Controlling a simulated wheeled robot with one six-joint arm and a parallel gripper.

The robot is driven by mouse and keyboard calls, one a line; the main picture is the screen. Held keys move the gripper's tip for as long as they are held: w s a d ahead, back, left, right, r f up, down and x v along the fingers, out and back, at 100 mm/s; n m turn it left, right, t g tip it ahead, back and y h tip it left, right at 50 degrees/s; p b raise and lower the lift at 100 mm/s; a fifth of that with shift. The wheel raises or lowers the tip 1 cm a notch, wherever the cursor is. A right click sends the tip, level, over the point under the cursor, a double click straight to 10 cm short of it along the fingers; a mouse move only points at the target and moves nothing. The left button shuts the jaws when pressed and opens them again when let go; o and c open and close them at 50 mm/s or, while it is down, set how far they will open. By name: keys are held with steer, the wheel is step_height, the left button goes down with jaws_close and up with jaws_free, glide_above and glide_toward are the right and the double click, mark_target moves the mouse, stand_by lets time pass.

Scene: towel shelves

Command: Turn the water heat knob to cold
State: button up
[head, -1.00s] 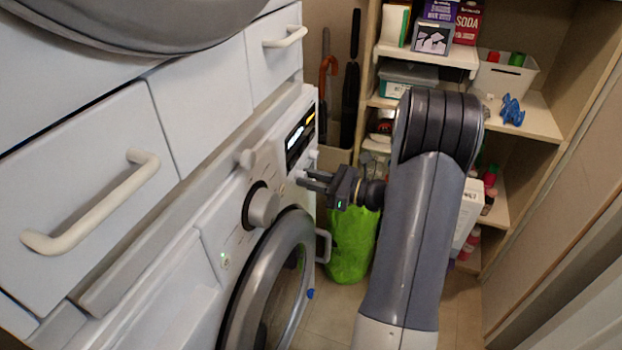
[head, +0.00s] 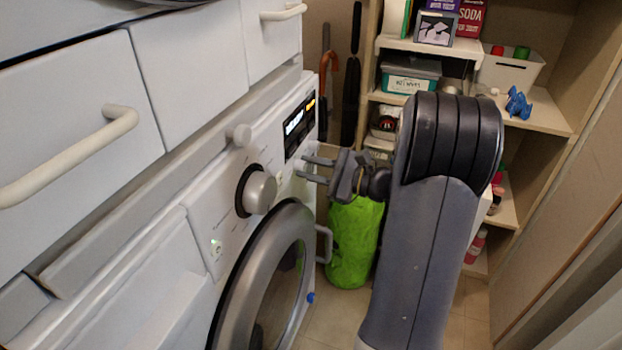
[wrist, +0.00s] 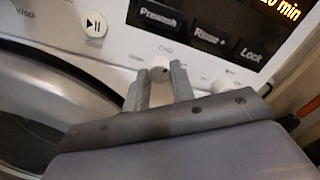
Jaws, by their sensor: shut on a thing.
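The white washing machine (head: 205,240) is at the left in the head view, with its control panel facing my arm. My gripper (head: 303,168) reaches the panel below the dark display. In the wrist view my gripper (wrist: 160,86) has its two fingers on either side of a small round white knob (wrist: 159,74), shut on it. The tiny label above this knob is too blurred to read, so I cannot confirm it as the water heat knob. Its pointer direction is not clear.
The round door (head: 228,300) lies below the panel. Buttons marked Prewash, Rinse+ and Lock (wrist: 250,54) sit close above the fingers. A green bag (head: 352,245) stands beyond the machine. Shelves (head: 545,118) fill the right back. Drawer handles (head: 70,155) stick out at upper left.

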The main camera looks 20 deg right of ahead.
steer(key=shift+f+n+b, duration=0.1)
steer(key=shift+n+b, duration=2.15)
steer(key=shift+n, duration=0.05)
steer(key=o, duration=1)
steer(key=p+v, duration=0.1)
steer(key=v, duration=1)
steer(key=shift+p, duration=0.4)
steer(key=shift+a, duration=0.1)
